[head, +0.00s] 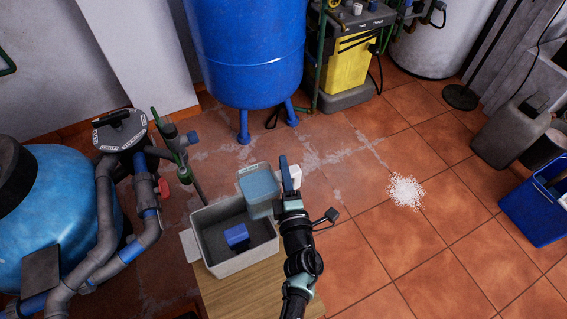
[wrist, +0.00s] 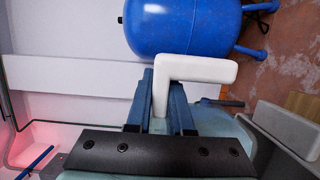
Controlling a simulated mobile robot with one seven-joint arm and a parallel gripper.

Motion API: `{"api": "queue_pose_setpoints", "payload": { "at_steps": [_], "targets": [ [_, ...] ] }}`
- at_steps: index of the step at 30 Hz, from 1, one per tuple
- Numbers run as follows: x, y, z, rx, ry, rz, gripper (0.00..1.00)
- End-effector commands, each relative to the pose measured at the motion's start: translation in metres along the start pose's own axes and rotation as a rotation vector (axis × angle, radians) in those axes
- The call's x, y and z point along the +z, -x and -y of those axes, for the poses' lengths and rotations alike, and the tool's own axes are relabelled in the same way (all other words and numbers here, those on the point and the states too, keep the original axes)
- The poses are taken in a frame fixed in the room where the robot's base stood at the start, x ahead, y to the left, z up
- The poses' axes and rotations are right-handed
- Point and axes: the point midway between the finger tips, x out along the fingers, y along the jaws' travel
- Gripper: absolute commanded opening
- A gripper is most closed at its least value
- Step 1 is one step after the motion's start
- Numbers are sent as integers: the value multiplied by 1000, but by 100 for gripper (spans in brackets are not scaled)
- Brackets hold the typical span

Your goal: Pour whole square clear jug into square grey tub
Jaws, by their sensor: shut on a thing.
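The square clear jug (head: 258,188) holds bluish liquid. It is over the far right corner of the square grey tub (head: 268,262). My gripper (head: 289,179) is at the jug's right side, shut on its white handle. In the wrist view the handle (wrist: 205,69) runs between my blue fingers (wrist: 162,90), and part of the jug's teal body (wrist: 220,125) shows behind them. I cannot tell how far the jug is tilted, and no stream of liquid shows. The tub is open, with a dark inside and a small blue block (head: 237,236) in it.
The tub stands on a wooden top (head: 240,293). Pipes with a red valve (head: 163,187) and a light blue tank (head: 65,205) are close on the left. A blue tank (head: 245,50) stands behind. White granules (head: 405,192) lie on the otherwise open tiles at right.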

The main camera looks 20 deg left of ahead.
Motion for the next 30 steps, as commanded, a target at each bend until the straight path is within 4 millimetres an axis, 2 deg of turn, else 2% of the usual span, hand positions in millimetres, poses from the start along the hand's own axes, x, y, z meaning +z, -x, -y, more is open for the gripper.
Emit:
{"api": "queue_pose_setpoints", "payload": {
  "at_steps": [7, 24, 25, 30],
  "targets": [
    [0, -1, 0, 9, 5, 0, 0],
    [2, -1, 32, 42, 127, 1, 0],
    [2, -1, 27, 41, 126, 1, 0],
    [2, -1, 26, 40, 124, 1, 0]
  ]
}}
